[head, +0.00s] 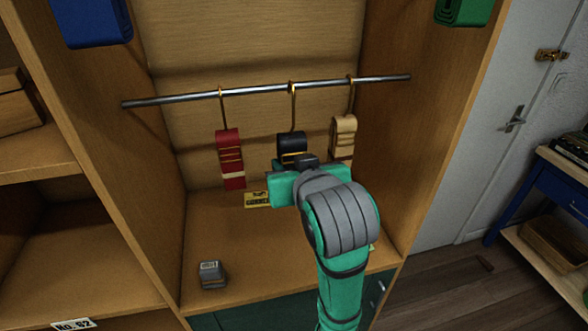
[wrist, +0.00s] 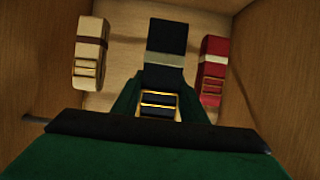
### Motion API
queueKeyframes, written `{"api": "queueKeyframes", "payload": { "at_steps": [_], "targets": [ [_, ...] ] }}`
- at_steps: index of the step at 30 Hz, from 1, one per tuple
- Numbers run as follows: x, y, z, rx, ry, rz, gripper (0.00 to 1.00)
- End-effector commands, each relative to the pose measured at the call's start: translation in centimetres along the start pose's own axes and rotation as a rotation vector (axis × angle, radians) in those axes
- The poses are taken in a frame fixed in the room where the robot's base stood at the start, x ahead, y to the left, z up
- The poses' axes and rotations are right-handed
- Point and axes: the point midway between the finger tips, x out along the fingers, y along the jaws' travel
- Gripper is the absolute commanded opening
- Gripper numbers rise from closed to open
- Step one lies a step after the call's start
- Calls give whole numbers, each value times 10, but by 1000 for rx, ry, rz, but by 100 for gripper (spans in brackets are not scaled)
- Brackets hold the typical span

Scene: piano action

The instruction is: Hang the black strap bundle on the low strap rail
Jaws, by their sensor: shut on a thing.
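The black strap bundle (head: 292,143) is at the middle of the low strap rail (head: 260,90) in the head view. Its hook reaches up to the rail and appears to sit over it. My gripper (head: 296,165) is at the bundle's lower part, which it hides in that view. In the wrist view the black bundle (wrist: 167,50) stands upright between the fingers, with its gold buckle close to the camera. My gripper (wrist: 158,105) is shut on it.
A red strap bundle (head: 229,160) hangs to the left and a tan one (head: 343,137) to the right. A small grey block (head: 212,274) sits on the cabinet floor. Cabinet walls enclose both sides. Blue (head: 92,22) and green (head: 463,12) bundles show higher up.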

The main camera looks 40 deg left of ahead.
Motion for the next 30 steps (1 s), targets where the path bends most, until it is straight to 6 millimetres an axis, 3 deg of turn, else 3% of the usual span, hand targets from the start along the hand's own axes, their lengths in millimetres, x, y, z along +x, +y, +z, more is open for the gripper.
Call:
{"api": "queueKeyframes", "payload": {
  "at_steps": [30],
  "targets": [
    [65, -4, -27, -3, 1, -5, 11]
  ]
}}
